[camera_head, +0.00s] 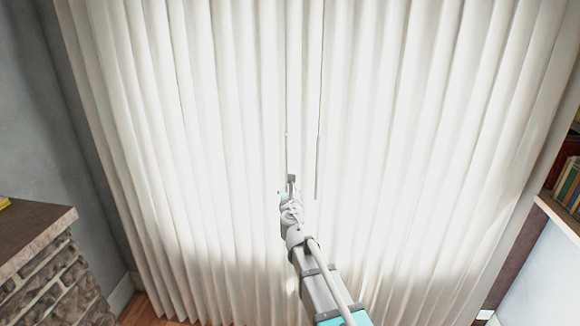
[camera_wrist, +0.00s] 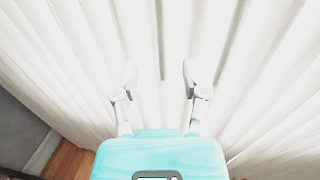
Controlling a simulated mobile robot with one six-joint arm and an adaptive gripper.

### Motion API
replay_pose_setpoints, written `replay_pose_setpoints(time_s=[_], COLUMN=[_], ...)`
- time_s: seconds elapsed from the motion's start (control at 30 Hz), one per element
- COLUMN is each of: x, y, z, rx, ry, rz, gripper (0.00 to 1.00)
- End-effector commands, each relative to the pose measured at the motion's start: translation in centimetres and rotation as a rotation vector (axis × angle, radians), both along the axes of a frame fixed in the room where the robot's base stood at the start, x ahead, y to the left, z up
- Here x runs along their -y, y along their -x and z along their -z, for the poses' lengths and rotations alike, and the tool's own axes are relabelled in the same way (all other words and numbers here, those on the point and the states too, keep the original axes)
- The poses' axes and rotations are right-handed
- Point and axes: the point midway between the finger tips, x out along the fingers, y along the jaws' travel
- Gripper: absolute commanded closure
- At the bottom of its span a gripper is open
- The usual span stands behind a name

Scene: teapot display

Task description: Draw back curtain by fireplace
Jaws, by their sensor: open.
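A tall white pleated curtain (camera_head: 200,130) hangs closed across the head view and fills most of the wrist view (camera_wrist: 75,85). Two thin rods hang near its middle: a left rod (camera_head: 287,110) and a right rod (camera_head: 318,140). My gripper (camera_head: 290,182) is at the lower visible part of the left rod, close in front of the curtain. In the wrist view my gripper (camera_wrist: 158,76) is open, its fingers spread. A thin dark rod (camera_wrist: 161,42) reaches down between the fingers, apart from both. Whether the fingertips touch the cloth I cannot tell.
A stone fireplace (camera_head: 62,285) with a dark mantel (camera_head: 35,235) stands at the lower left. A shelf with books (camera_head: 568,185) is at the right edge. Wooden floor (camera_head: 140,308) shows at the lower left. The space before the curtain looks clear.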

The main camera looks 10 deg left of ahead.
Motion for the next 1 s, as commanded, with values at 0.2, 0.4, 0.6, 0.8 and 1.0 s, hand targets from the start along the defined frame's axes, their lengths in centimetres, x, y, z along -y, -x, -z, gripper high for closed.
replay_pose_setpoints(time_s=[0.2,0.4,0.6,0.8,1.0], x=[-0.1,-0.1,-0.3,-0.7,-1.3], y=[0.0,-0.2,-1.3,-3.7,-6.7], z=[0.0,0.0,0.0,0.0,0.0], rx=[0.0,0.0,0.0,0.0,0.0], ry=[0.002,0.0,-0.001,-0.001,-0.002], rz=[-0.002,-0.001,0.0,0.0,0.0], gripper=[0.43,0.43,0.43,0.43,0.43])
